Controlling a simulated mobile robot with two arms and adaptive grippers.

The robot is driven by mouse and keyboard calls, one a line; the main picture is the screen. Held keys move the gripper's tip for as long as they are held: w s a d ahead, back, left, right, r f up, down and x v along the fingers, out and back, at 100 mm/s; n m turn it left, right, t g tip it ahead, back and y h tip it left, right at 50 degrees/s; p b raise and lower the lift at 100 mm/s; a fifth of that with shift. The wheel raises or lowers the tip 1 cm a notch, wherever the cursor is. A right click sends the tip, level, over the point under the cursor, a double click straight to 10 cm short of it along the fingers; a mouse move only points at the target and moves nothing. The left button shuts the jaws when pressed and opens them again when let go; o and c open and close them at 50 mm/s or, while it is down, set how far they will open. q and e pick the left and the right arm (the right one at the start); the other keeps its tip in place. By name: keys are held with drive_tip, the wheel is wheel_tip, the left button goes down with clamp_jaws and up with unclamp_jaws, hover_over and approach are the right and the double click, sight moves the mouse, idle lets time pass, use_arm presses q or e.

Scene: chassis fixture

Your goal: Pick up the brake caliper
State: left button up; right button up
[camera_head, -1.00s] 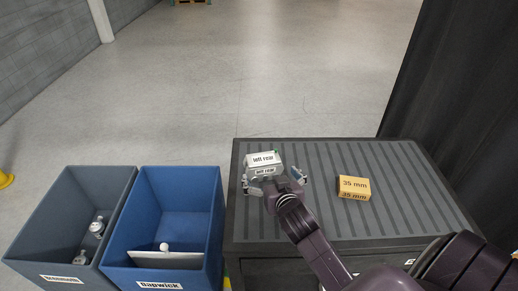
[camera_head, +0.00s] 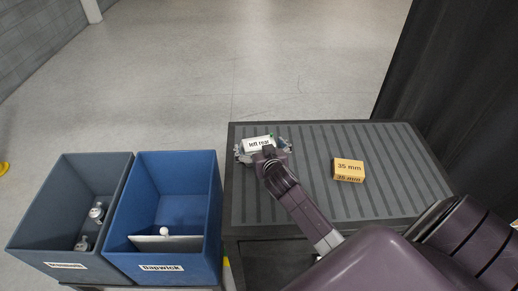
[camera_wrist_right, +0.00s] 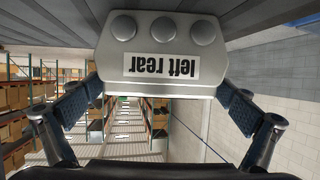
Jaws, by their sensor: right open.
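The brake caliper (camera_head: 258,141) is a light grey block with a white "left rear" label. It sits on the ribbed top of the dark cabinet, near its far left corner. It also fills the upper middle of the right wrist view (camera_wrist_right: 162,58), where its label appears upside down and three round bosses show. My right gripper (camera_head: 263,147) is open, with one finger on either side of the caliper. In the right wrist view the fingers (camera_wrist_right: 163,105) are spread around its lower part; whether they touch it I cannot tell. My left gripper is not in view.
A yellow "35 mm" box (camera_head: 348,170) lies on the cabinet top (camera_head: 400,200) right of the caliper. A grey bin (camera_head: 38,208) with metal parts and a blue bin (camera_head: 180,180) with a white piece stand to the left. A dark curtain hangs at right.

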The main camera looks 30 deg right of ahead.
drive_tip(key=shift+w, duration=0.1)
drive_tip(key=shift+c, duration=0.3)
drive_tip(key=c, duration=1.5)
drive_tip(key=shift+w+r, duration=0.15)
drive_tip(key=shift+r, duration=0.05)
drive_tip(key=shift+c, duration=1)
drive_tip(key=shift+r, duration=0.15)
